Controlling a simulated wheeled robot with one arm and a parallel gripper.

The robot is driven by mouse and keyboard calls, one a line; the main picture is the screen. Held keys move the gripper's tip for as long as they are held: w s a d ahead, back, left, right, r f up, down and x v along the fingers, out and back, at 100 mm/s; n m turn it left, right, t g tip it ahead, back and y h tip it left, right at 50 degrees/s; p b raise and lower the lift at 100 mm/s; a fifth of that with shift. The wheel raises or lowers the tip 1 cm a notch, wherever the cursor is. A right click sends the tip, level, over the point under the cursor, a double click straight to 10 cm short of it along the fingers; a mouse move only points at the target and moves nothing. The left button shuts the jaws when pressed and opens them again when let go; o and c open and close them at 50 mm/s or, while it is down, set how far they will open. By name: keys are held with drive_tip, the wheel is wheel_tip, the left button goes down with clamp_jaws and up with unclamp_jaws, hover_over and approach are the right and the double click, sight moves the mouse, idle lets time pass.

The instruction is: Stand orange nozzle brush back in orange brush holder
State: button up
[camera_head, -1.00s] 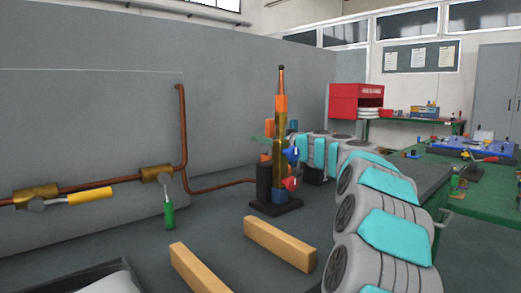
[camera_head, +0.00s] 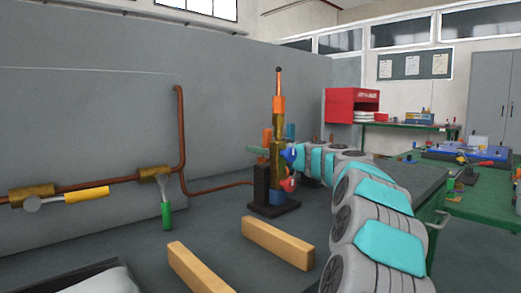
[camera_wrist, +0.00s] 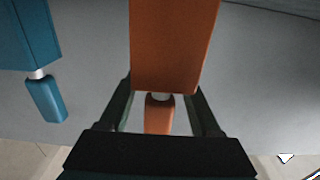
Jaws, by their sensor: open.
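In the wrist view a large orange block (camera_wrist: 175,45), which looks like the orange brush holder, fills the top centre. The orange nozzle brush (camera_wrist: 159,116) shows as a small orange handle with a pale collar at the block's edge. How deep it sits in the block is hidden. My gripper (camera_wrist: 160,95) is open, with one dark finger on each side of the handle and visible gaps between. In the head view a small orange part (camera_head: 267,137) shows behind the brass column; my gripper is hidden there.
A blue block (camera_wrist: 30,35) with a blue handle (camera_wrist: 46,99) is at the left in the wrist view. The brass burner column (camera_head: 278,150) stands close in front of my arm. Two wooden bars (camera_head: 278,243) lie on the bench. A copper pipe (camera_head: 181,130) runs along the panel.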

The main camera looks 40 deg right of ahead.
sight(267, 133)
drive_tip(key=shift+r+p, duration=0.25)
drive_tip(key=shift+p, duration=0.55)
drive_tip(key=s, duration=0.2)
drive_tip(key=s+b, duration=0.1)
drive_tip(key=s, duration=0.2)
drive_tip(key=s+b, duration=0.1)
drive_tip(key=s, duration=0.2)
drive_tip(key=shift+d+f, duration=0.25)
drive_tip(key=shift+d, duration=0.1)
wheel_tip(267, 133, up, 8)
drive_tip(key=shift+w+p, duration=0.2)
drive_tip(key=shift+p, duration=0.15)
